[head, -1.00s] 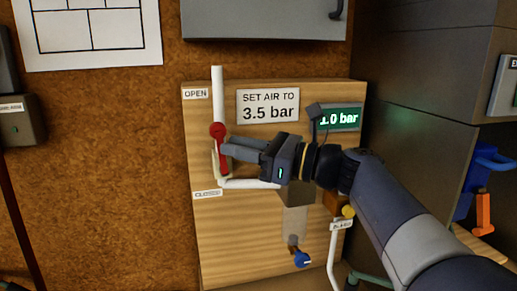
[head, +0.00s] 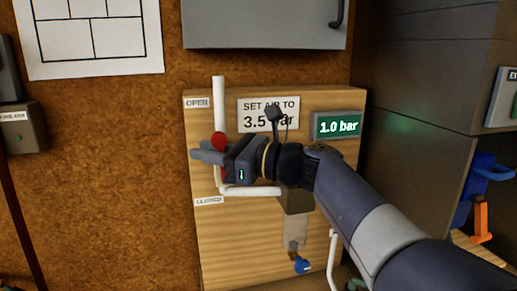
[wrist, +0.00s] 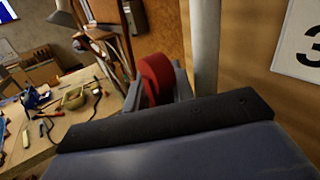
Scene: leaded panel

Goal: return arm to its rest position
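My gripper (head: 196,155) is in front of the wooden panel (head: 218,235) in the head view, its fingers pointing left across the red lever. The red lever (head: 219,139) sits on a white pipe (head: 218,100), between the OPEN (head: 196,103) and CLOSED (head: 208,201) labels. Its lower part is mostly hidden behind my gripper. In the wrist view the red lever (wrist: 157,78) shows close ahead, with grey finger parts on either side. I cannot tell whether the fingers touch it or how far apart they are.
A green display (head: 338,126) reads 1.0 bar. A sign (head: 268,105) partly covered by my wrist reads SET AIR TO 3.5 bar. A blue knob (head: 302,265) is low on the panel. A grey cabinet (head: 265,22) hangs above. A cluttered bench (wrist: 60,125) shows in the wrist view.

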